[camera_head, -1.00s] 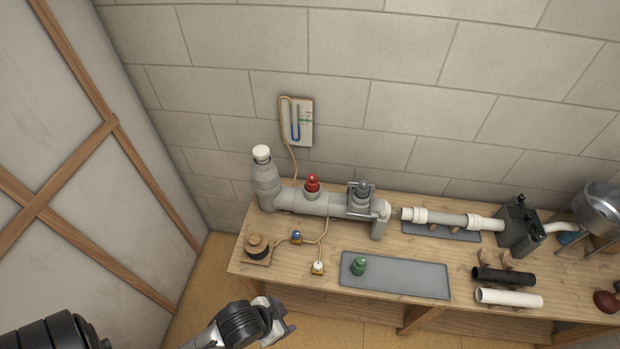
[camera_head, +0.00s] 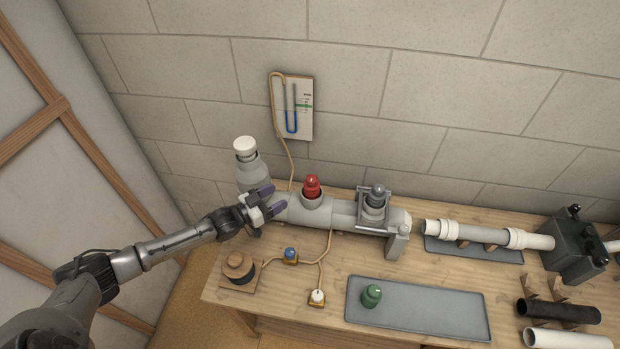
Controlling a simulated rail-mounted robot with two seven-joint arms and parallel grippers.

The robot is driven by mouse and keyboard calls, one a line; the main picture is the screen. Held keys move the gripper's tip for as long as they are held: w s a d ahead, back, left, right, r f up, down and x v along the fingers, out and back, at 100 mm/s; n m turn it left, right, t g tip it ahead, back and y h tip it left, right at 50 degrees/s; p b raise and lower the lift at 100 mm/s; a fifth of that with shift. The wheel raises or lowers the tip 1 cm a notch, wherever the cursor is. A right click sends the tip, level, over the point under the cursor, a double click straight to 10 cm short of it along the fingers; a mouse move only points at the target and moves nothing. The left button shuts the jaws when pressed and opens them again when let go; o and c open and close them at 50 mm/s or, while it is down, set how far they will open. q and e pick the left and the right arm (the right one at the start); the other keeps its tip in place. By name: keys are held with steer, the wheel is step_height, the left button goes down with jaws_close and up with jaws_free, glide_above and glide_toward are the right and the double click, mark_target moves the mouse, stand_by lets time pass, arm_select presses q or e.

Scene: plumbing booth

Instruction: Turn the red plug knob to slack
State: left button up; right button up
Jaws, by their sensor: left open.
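The red plug knob (camera_head: 312,187) stands upright in a grey socket on top of the grey pipe assembly (camera_head: 344,216), at the back of the bench. My left gripper (camera_head: 272,199) is open, with its dark purple fingertips pointing right toward the knob. It is a short way left of the knob and apart from it. It overlaps the pipe's left part in the view and hides some of it; I cannot tell whether it touches the pipe. A gauge board (camera_head: 292,107) with a blue-filled U-tube hangs on the wall above. My right gripper is out of view.
A white-capped upright pipe end (camera_head: 246,158) stands just behind my left gripper. A grey clamped fitting (camera_head: 375,200) is right of the knob. In front are a round pump (camera_head: 239,267), a blue valve (camera_head: 290,254), a white valve (camera_head: 317,297) and a grey tray (camera_head: 430,312) holding a green plug (camera_head: 371,296).

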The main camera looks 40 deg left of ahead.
mark_target(307, 181)
arm_select(q)
steer(key=b+x, duration=0.1)
steer(key=x, duration=1.2)
steer(key=shift+w, duration=0.2)
steer(key=shift+c, duration=0.4)
